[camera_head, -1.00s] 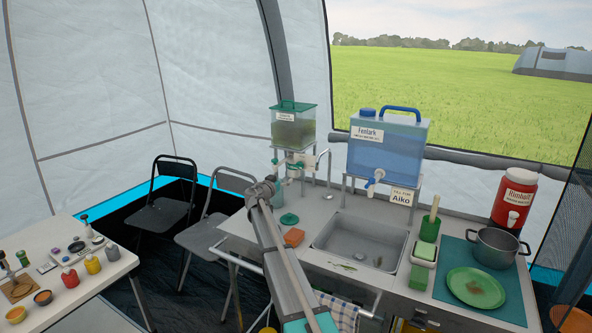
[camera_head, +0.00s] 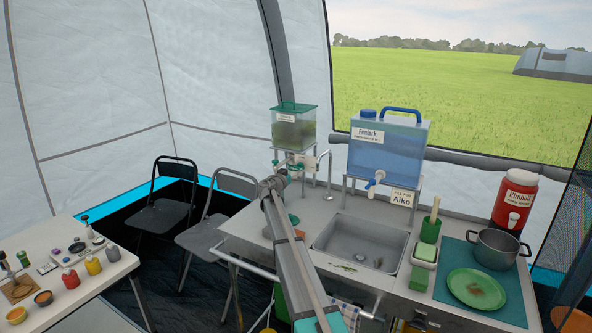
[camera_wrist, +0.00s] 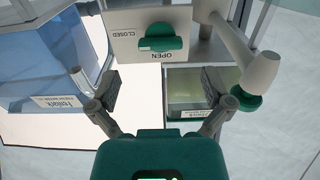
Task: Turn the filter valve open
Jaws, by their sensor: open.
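The filter (camera_head: 294,131) is a clear tank with a green lid and murky green contents, on a stand at the back left of the counter. Its valve is mostly hidden behind my arm in the head view. In the wrist view, the green valve handle (camera_wrist: 160,42) sits on a grey plate (camera_wrist: 122,20) marked CLOSED at left and OPEN below. The handle lies crosswise in the picture. My gripper (camera_wrist: 161,86) is open and empty, its fingers spread wide to either side of the handle's line and apart from it. The gripper also shows in the head view (camera_head: 284,178).
A white spout (camera_wrist: 258,75) with a green end is close to my right finger in the wrist view. A blue Fenlark water container (camera_head: 388,146) stands right of the filter. A tap (camera_head: 328,170) rises behind the sink (camera_head: 350,237).

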